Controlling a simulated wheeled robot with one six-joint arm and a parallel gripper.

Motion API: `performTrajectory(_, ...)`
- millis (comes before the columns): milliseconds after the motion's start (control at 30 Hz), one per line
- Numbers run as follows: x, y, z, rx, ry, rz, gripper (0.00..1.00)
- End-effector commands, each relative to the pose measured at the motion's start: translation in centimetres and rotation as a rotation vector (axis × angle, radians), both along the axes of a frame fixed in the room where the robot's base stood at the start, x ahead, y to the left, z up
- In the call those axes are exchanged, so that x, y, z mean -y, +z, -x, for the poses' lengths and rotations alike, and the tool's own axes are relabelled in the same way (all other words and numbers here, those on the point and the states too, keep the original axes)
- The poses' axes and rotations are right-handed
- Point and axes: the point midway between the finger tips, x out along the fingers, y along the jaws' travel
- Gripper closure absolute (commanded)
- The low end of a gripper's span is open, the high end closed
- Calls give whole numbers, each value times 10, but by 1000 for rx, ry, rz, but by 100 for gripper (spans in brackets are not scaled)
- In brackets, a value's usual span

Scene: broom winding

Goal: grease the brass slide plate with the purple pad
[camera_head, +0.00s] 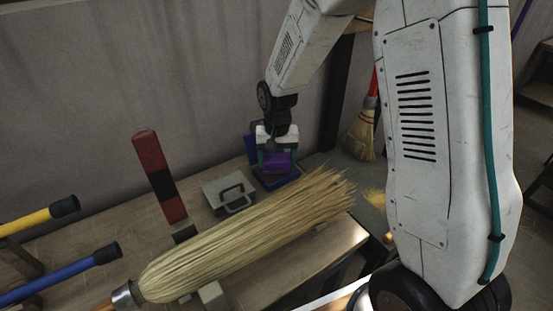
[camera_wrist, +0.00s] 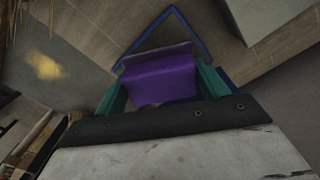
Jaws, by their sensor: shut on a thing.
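The purple pad (camera_head: 277,161) is held between the teal fingers of my gripper (camera_head: 278,156), at the back of the bench. My gripper is shut on it, pointing down. The pad is right above an open blue tin (camera_head: 277,183), whose raised blue lid (camera_head: 252,142) stands behind it. I cannot tell whether the pad touches the tin. In the wrist view the purple pad (camera_wrist: 160,80) fills the space between the fingers, with the tin's blue rim (camera_wrist: 187,27) beyond it. I cannot make out a brass slide plate with certainty.
A large straw broom head (camera_head: 245,235) lies across the bench in front of the tin. A grey plate with a handle (camera_head: 229,193) is left of the tin. A red and black post (camera_head: 160,177) stands farther left. Yellow (camera_head: 40,216) and blue handles (camera_head: 62,276) jut in from the left.

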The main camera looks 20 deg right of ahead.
Motion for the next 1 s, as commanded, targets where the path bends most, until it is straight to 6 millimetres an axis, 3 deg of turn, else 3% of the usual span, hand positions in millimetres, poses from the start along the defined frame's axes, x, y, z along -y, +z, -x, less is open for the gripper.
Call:
performTrajectory(533,-1,2,-2,7,-1,-1,46)
performTrajectory(1000,0,38,-1,3,-1,0,46)
